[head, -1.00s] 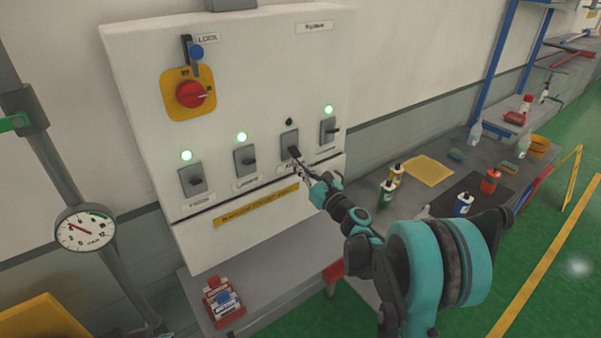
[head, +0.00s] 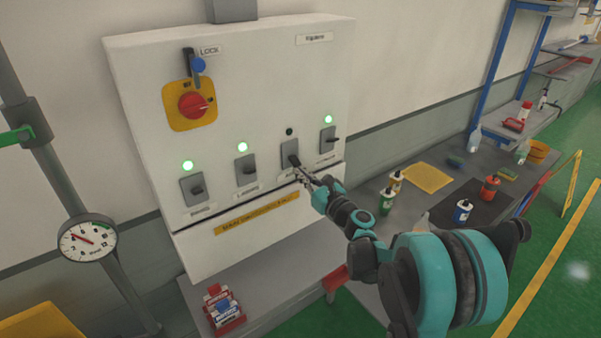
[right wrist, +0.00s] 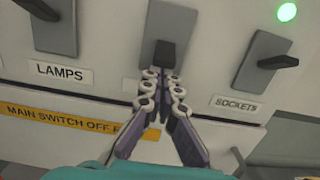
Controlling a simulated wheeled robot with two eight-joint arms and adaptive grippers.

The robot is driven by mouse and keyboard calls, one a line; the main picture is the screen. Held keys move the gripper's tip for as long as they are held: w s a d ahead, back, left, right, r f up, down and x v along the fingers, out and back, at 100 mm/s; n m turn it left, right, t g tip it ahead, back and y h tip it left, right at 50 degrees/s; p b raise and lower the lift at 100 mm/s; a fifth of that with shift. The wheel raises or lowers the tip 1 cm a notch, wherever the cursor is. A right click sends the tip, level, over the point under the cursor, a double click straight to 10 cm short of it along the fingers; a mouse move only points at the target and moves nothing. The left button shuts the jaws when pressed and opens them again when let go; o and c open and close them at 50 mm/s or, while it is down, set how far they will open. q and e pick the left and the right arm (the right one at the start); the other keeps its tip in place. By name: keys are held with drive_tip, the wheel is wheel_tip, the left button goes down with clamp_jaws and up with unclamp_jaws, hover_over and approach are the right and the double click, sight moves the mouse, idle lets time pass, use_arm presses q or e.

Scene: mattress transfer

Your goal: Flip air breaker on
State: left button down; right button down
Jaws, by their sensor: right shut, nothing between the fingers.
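The breaker panel (head: 255,100) is a white box with a row of several grey switches. Three have lit green lamps above them. The third switch (head: 291,158) from the left has a dark lamp (head: 289,132), so it is the unlit one. My right gripper (head: 300,172) is shut and empty, its tips at the lower end of that switch's black lever. In the right wrist view the shut fingertips (right wrist: 163,75) are just under the black lever (right wrist: 164,54), touching or nearly so; its label is hidden behind the fingers. My left gripper is not in view.
The LAMPS switch (head: 246,169) is left of it and the SOCKETS switch (head: 328,140) right, both close by. A red rotary main switch (head: 195,105) sits upper left. Bottles (head: 388,200) stand on the grey bench at right. A pressure gauge (head: 88,241) is at left.

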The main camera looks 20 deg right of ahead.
sight(298, 165)
drive_tip(key=shift+r, duration=0.15)
drive_tip(key=r+g+p, duration=0.1)
drive_tip(key=p, duration=0.1)
drive_tip(key=r+g+h+p, duration=0.1)
drive_tip(key=g+p, duration=0.1)
drive_tip(key=p, duration=0.1)
drive_tip(key=s+r+g+p, duration=0.1)
drive_tip(key=g+p, duration=0.1)
drive_tip(key=shift+d+r+h, duration=0.15)
drive_tip(key=shift+r+h, duration=0.1)
drive_tip(key=shift+h, duration=0.15)
drive_tip(key=shift+r+g+p, duration=0.15)
drive_tip(key=shift+g+p, duration=0.25)
drive_tip(key=shift+p, duration=0.2)
drive_tip(key=shift+f+b, duration=0.35)
drive_tip(key=shift+f, duration=0.05)
drive_tip(key=shift+r, duration=0.1)
drive_tip(key=shift+r+p, duration=0.55)
drive_tip(key=shift+r, duration=0.2)
drive_tip(key=shift+f, duration=0.1)
